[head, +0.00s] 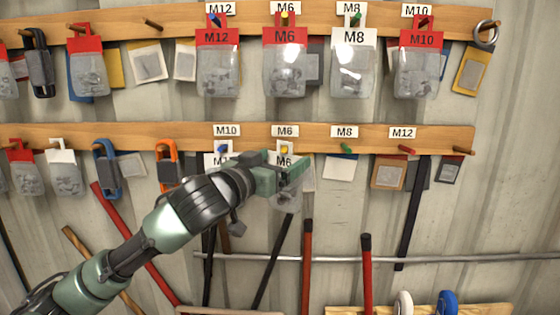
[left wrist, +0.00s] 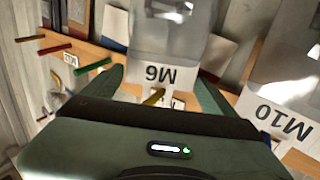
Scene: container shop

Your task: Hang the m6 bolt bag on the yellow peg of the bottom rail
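The M6 bolt bag has a white header card (left wrist: 160,75) reading M6, upside down in the left wrist view, with a clear pouch (left wrist: 172,25). In the head view its pouch (head: 285,201) shows below my left gripper (head: 293,173). The yellow peg (head: 285,150) of the bottom rail (head: 315,139) is just above the gripper. In the wrist view this peg (left wrist: 154,97) sticks out at the card's hanger end; the bag appears to hang on it. My left gripper's fingers (left wrist: 160,82) stand apart, one at each side of the card. My right gripper is not in view.
A white-headed bag (head: 215,160) hangs on the blue peg to the left, partly hidden by my arm. The green peg (head: 346,148) holds nothing that I can make out. Red and white bags hang on the top rail (head: 383,20). Tools with long handles hang below.

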